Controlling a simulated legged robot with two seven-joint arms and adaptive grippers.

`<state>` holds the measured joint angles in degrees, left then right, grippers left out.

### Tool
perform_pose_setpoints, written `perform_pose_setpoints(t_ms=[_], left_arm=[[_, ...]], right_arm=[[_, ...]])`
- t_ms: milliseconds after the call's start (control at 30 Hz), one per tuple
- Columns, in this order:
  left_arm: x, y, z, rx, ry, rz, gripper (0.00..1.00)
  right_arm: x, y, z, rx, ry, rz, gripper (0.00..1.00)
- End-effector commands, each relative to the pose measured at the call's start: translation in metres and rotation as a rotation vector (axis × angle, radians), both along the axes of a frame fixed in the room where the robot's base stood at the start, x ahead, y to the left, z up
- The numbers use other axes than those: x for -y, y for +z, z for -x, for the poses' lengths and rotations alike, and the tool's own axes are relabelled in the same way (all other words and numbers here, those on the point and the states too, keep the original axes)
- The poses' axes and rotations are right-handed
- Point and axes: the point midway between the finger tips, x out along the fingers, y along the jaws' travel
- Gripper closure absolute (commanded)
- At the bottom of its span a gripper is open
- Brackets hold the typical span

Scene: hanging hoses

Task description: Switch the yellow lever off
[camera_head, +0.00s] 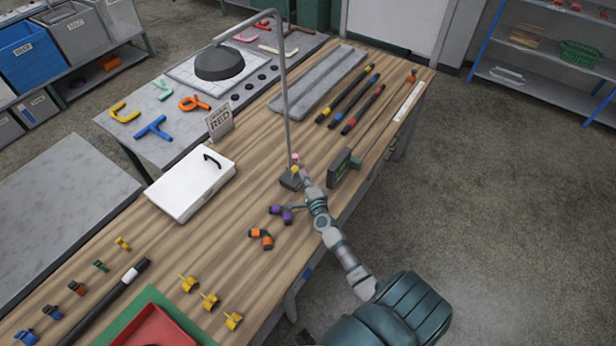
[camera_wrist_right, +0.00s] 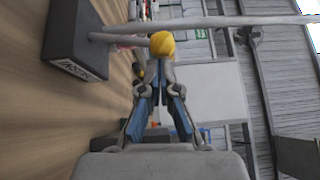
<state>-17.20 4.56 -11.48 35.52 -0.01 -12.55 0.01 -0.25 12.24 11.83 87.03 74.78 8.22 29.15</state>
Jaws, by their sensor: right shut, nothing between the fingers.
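The yellow lever's round knob (camera_wrist_right: 162,44) is at the end of a short grey rod in the right wrist view. The rod comes from a dark grey base box (camera_wrist_right: 75,42) with a label. In the head view the small yellow knob (camera_head: 294,170) is beside the foot of a tall grey pole, above the base box (camera_head: 290,181). My right gripper (camera_head: 303,175) is shut and empty right at the knob. In the wrist view its fingertips (camera_wrist_right: 160,77) meet just below the knob; whether they touch it I cannot tell. My left gripper is out of view.
The grey pole (camera_head: 285,100) rises beside my gripper and bends over a dark dome (camera_head: 219,63). A pink-red piece (camera_head: 295,158) sits just behind the knob. A dark green box (camera_head: 344,166), purple fittings (camera_head: 281,214) and orange fittings (camera_head: 261,238) lie nearby.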

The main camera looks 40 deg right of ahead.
Motion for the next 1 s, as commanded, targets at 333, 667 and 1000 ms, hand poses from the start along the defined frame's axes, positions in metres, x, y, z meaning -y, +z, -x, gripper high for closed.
perform_pose_setpoints(t_ms=[333,667,1000], left_arm=[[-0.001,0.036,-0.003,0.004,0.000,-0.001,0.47],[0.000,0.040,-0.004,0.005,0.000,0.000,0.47],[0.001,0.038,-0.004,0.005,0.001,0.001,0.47]], right_arm=[[-0.004,0.014,-0.014,-0.037,0.001,0.014,1.00],[-0.011,0.019,-0.038,-0.035,-0.001,0.009,1.00],[-0.016,0.021,-0.055,-0.034,0.000,0.009,1.00]])
